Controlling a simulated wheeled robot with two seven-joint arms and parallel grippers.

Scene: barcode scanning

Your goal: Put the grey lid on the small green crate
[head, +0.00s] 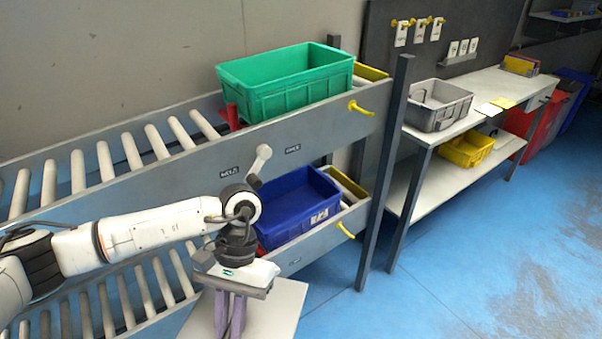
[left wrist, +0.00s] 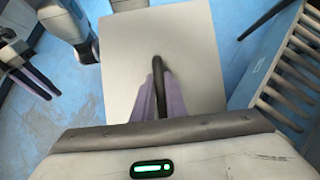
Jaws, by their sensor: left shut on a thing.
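A green crate (head: 300,94) stands open on the right end of the upper roller conveyor. My left gripper (head: 229,328) points down in front of the conveyors, below and left of the crate. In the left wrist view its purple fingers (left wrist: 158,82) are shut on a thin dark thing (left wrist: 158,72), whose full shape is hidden. A pale square board (left wrist: 125,60) lies beneath; I cannot tell whether it is a tabletop. I see no clear grey lid. My right gripper (left wrist: 36,80) shows small at the left of the left wrist view, its opening unclear.
A blue crate (head: 295,220) sits on the lower conveyor, below the green one. A dark upright post (head: 385,175) stands at the conveyor's end. The blue floor at right is clear.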

